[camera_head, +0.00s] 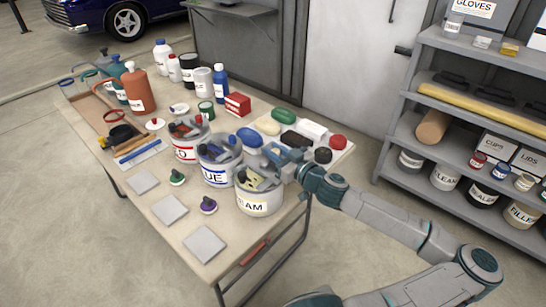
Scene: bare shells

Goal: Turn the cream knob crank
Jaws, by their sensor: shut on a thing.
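The cream can (260,203) stands at the right front of the table, its label partly reading "RAM". Grey crank parts (258,181) sit across its open top. My gripper (280,158) reaches in from the right, over the back right rim of this can. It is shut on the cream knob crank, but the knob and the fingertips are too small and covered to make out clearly. The blue can (216,173) and the red can (186,150) stand in a row to the left, with similar parts on top.
Sanding blocks and pads, such as a blue one (249,137), lie close behind my gripper. Grey square plates (205,244) and small knobs (208,205) lie along the front of the table (180,235). A loaded shelf (470,110) stands at the right.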

